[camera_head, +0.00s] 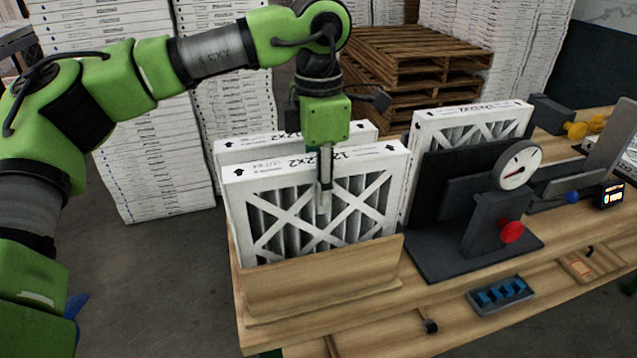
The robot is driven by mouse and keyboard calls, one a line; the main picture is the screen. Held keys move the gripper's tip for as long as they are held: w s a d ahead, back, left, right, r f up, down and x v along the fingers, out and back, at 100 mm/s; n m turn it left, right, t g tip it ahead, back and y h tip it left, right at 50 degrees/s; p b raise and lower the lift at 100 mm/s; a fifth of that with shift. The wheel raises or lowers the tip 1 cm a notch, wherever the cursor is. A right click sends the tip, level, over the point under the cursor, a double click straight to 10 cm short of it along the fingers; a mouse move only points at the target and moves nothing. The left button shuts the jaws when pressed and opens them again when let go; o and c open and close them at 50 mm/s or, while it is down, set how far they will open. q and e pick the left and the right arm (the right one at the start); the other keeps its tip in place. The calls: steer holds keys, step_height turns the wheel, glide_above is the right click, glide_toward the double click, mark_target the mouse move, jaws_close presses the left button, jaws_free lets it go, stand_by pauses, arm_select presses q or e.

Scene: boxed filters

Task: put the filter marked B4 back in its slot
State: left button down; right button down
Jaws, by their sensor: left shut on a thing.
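A white-framed pleated filter (275,222) stands upright in the front of a wooden holder (320,283). Its lower part is hidden behind the holder's front board. A second white filter (228,150) stands close behind it, mostly hidden. My left gripper (324,196) comes from above, shut on the front filter at the middle of its top edge, with a finger down over its front face. Another filter (474,125) stands to the right, behind a black plate. I cannot read a B4 mark on any filter. My right gripper is not in view.
A black stand with a round gauge (517,165) and a red knob (511,232) is right of the holder on the wooden bench (440,277). A blue-filled tray (500,294) lies near the front. Stacked white boxes (155,170) and pallets (405,70) fill the back.

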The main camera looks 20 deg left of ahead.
arm_select(q)
steer(key=shift+f+b, duration=0.3)
steer(key=shift+f, duration=0.05)
stand_by(0.5)
steer(key=c, duration=1.8)
jaws_free()
steer(key=shift+c, duration=0.2)
steer(key=shift+r, duration=0.15)
steer(key=shift+r+p, duration=2.45)
steer(key=shift+r, duration=0.95)
steer(key=o, duration=0.6)
